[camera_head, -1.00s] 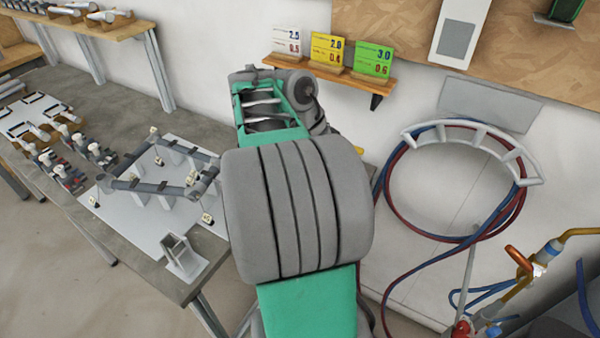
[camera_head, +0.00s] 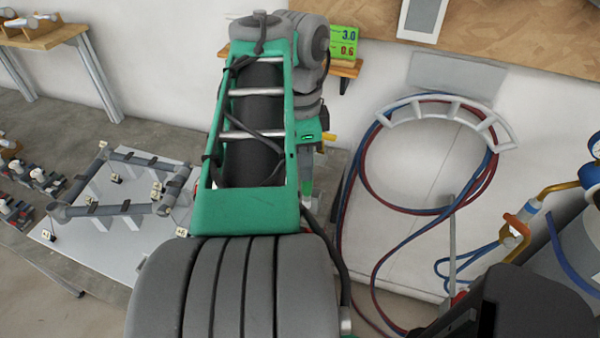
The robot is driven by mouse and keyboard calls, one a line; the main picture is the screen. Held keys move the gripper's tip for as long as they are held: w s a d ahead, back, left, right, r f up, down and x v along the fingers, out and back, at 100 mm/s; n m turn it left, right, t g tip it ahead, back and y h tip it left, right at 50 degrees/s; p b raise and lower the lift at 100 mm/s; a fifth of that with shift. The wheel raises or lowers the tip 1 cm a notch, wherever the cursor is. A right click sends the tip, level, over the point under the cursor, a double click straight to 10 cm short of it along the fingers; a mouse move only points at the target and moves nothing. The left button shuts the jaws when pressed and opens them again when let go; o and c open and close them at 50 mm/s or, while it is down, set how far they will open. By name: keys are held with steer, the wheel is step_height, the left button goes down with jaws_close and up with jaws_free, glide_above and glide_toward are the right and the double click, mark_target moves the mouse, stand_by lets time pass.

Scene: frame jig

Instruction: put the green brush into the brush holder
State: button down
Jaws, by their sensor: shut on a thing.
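My gripper (camera_head: 307,178) hangs pointing down at the end of my arm, right of the green arm link, and is small and partly hidden. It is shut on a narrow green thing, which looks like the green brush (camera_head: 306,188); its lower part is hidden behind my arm. The brush holder is not visible now; my arm's large grey joint covers the front corner of the bench where a small upright metal holder stood in the earlier view.
A grey tube frame (camera_head: 112,209) is held on a pale plate (camera_head: 85,242) on the bench at left, with several clamps (camera_head: 38,178) beside it. A hose rack (camera_head: 450,115) with red and blue hoses hangs on the right wall. A shelf with a green number card (camera_head: 343,44) is behind my arm.

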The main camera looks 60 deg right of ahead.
steer(key=d, duration=0.5)
steer(key=shift+w+d+f, duration=0.1)
steer(key=shift+w+d, duration=0.05)
steer(key=shift+w, duration=0.2)
